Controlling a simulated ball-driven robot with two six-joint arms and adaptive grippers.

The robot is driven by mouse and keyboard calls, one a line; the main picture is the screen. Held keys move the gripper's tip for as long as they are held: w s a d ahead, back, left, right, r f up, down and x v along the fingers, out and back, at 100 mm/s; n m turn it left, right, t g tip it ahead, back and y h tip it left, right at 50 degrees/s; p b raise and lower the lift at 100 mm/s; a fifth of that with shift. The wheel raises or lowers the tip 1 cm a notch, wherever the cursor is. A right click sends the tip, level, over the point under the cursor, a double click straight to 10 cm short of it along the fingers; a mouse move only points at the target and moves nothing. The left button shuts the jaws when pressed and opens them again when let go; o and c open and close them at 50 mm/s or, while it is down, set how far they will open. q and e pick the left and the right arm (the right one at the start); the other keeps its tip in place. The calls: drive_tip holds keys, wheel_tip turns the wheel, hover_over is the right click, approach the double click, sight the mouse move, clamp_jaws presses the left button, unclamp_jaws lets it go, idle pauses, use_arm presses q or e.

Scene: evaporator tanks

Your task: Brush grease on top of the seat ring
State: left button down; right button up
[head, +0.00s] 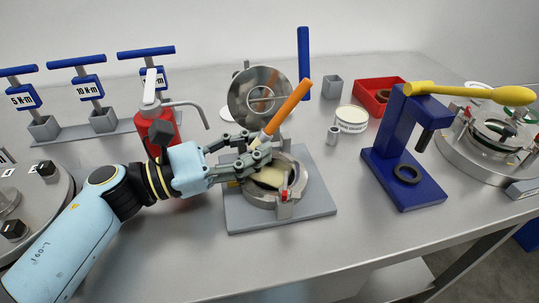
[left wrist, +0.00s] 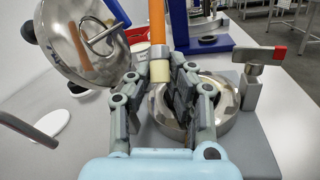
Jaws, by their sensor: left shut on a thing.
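My left gripper (head: 262,152) is shut on a brush with an orange handle (head: 288,108). The brush leans, its handle up to the right and its pale head (head: 271,177) down at the open round metal seat (head: 301,185). I cannot tell whether the bristles touch the ring. In the left wrist view the handle (left wrist: 157,25) rises between my fingers (left wrist: 161,92), and the metal ring (left wrist: 228,98) lies just beyond them, partly hidden. The hinged round lid (head: 248,112) stands open behind the seat. My right gripper is not in view.
The seat is on a grey plate (head: 248,216). A red can with a spout (head: 158,132) stands left. A white labelled tub (head: 351,120), red bin (head: 368,94) and blue press (head: 405,190) with a yellow handle stand right. The front table edge is clear.

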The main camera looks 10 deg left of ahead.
use_arm(q)
drive_tip(key=shift+a, duration=0.25)
drive_tip(key=shift+r, duration=0.15)
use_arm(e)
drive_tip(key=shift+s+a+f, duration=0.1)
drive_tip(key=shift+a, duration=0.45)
use_arm(q)
wheel_tip(320, 180, up, 6)
drive_tip(key=p, duration=0.4)
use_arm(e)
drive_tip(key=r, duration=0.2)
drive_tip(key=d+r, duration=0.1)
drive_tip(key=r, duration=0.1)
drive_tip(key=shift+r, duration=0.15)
use_arm(q)
drive_tip(key=shift+r+p, duration=1.25)
drive_tip(key=shift+r, duration=0.3)
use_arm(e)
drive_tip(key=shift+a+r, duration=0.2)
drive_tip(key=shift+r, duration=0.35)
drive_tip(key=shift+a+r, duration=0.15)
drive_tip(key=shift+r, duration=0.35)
use_arm(q)
drive_tip(key=shift+f, duration=0.1)
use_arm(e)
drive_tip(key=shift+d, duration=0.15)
